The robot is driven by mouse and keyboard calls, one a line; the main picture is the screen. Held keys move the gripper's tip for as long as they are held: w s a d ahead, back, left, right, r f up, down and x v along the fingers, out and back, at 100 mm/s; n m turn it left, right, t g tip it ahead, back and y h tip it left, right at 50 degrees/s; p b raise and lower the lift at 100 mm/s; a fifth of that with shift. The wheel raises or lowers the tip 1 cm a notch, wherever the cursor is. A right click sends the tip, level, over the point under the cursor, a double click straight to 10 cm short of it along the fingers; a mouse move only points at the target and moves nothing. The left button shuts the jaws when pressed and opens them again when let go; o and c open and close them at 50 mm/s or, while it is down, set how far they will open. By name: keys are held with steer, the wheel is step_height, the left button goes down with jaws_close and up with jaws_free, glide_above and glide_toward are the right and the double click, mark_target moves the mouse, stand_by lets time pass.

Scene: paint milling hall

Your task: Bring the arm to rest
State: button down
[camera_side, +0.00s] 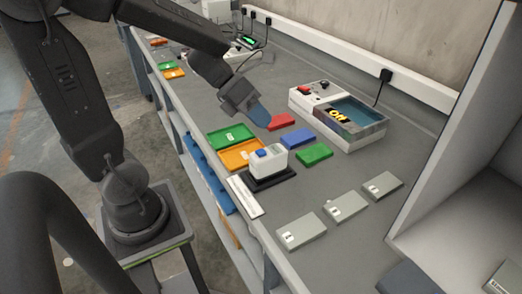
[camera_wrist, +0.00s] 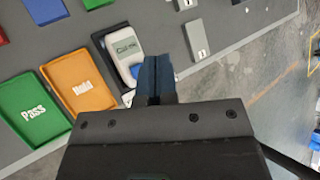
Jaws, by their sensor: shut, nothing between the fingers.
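My gripper (camera_side: 262,116) has blue fingertips and hangs above the grey bench (camera_side: 232,206), near the red block. In the wrist view my gripper (camera_wrist: 155,62) shows its two blue fingers pressed together, with nothing between them. The arm reaches in from the upper left in the side view. The gripper appears apart from the bench top, though its exact height is hard to tell.
Green tray (camera_side: 232,136), orange tray (camera_side: 240,155) and white device (camera_side: 267,160) lie close by. Red (camera_side: 281,121), blue (camera_side: 298,138) and green (camera_side: 314,154) blocks stand near a white-framed machine (camera_side: 340,115). Grey blocks (camera_side: 345,206) lie toward the front.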

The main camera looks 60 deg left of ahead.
steer(key=w+a+r+n+t+y, duration=0.15)
steer(key=r+n+t+y, duration=0.3)
steer(key=n, duration=0.45)
steer(key=w+r+n+t+y, duration=0.25)
steer(key=r+n+y, duration=0.2)
steer(key=n, duration=0.45)
steer(key=s+d+f+n+g+h, duration=0.1)
steer(key=s+d+n+g, duration=0.2)
steer(key=s+n, duration=0.4)
steer(key=s+d+f+n+g+h, duration=0.1)
steer(key=s+d+f+n+g, duration=0.1)
steer(key=s+d+n+g, duration=0.2)
steer(key=s+n, duration=0.3)
steer(key=n, duration=0.4)
steer(key=shift+s+f+n+g, duration=0.3)
steer(key=shift+s, duration=0.05)
